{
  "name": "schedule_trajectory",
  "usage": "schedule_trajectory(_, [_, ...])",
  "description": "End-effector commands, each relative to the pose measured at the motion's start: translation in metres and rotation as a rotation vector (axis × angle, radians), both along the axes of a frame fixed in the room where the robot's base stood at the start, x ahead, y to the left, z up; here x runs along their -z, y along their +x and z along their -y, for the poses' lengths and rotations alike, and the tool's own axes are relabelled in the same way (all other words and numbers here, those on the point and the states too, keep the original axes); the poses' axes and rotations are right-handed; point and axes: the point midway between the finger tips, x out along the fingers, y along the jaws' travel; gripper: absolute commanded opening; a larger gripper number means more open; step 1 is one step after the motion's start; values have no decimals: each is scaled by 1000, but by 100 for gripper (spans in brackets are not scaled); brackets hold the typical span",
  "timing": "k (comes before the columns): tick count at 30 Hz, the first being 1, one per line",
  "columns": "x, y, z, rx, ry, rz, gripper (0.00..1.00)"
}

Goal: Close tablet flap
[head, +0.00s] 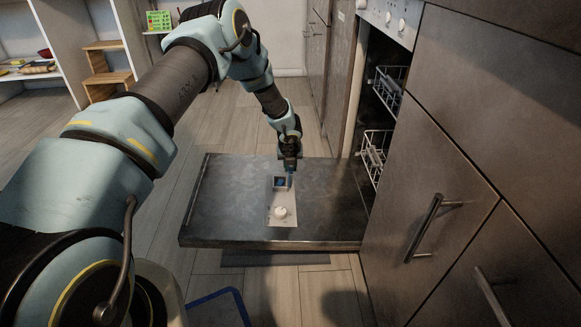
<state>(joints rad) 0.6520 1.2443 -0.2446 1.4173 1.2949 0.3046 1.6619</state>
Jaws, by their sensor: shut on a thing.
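The dishwasher door (225,205) is folded down flat, with a pale dispenser panel (283,216) in its middle. The panel has a small square tablet compartment (279,184) with a dark blue inside, uncovered, and a round white knob (281,212) nearer me. My gripper (290,172) reaches down to the compartment's right edge. It is shut on the tablet flap, a small upright piece (290,182) at that edge. The flap is mostly hidden by the fingers, so its exact angle is unclear.
Wire racks (376,150) stand inside the open dishwasher at right. Dark cabinet fronts with bar handles (432,228) fill the right side. A blue-edged object (218,305) lies on the floor in front. Shelves (75,62) stand at the back left. The floor left of the door is clear.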

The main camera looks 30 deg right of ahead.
Motion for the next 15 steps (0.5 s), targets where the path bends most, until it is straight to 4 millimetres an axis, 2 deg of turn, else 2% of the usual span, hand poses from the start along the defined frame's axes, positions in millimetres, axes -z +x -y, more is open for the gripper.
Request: schedule_trajectory(15, [0, 3, -6, 0, -63, -31, 0])
